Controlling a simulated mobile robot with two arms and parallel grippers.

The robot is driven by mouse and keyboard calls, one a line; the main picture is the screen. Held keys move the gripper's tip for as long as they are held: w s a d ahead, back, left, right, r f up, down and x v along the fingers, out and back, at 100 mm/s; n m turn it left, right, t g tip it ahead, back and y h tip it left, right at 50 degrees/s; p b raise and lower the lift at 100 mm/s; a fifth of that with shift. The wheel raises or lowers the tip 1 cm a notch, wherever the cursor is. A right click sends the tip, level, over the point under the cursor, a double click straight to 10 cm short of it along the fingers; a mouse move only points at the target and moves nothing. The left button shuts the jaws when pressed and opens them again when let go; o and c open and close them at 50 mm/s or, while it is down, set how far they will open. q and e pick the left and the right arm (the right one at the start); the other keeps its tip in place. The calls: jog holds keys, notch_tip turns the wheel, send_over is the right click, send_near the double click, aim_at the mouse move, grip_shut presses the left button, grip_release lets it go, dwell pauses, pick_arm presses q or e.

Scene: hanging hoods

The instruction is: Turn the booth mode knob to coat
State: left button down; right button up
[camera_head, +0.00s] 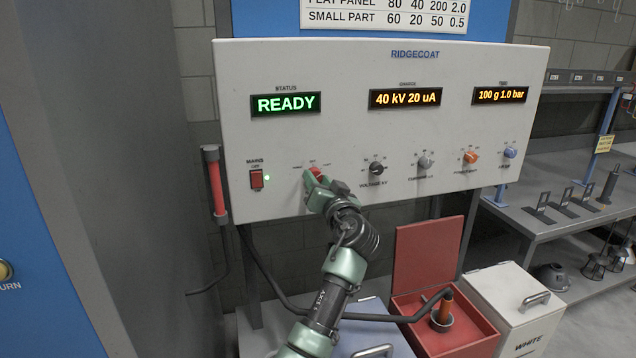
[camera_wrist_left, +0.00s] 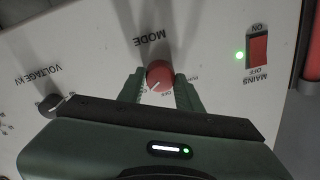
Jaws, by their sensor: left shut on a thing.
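The red mode knob (camera_wrist_left: 159,74) sits on the white control panel (camera_head: 350,120), with the word MODE beside it in the left wrist view. My left gripper (camera_wrist_left: 160,88) is shut on it, one green finger on each side. In the head view the knob (camera_head: 316,172) is partly hidden by my left gripper (camera_head: 313,180). The knob's white pointer line slants toward the lower left in the left wrist view. The small position labels around it are too small or blocked to read surely. The status display (camera_head: 286,104) reads READY. My right gripper is not in view.
A red mains switch (camera_head: 257,179) with a lit green light is left of the knob. The black voltage knob (camera_head: 376,168) and several other knobs are to its right. Below stand an open red box (camera_head: 420,320) and a white lidded bin (camera_head: 510,300).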

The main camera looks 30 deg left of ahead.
pick_arm(q)
jog(key=shift+m, duration=0.3)
jog(key=c, duration=1)
grip_release()
jog(key=shift+o, duration=0.2)
jog(key=b+v, duration=0.3)
jog(key=v, duration=0.5)
jog(key=shift+a, duration=0.1)
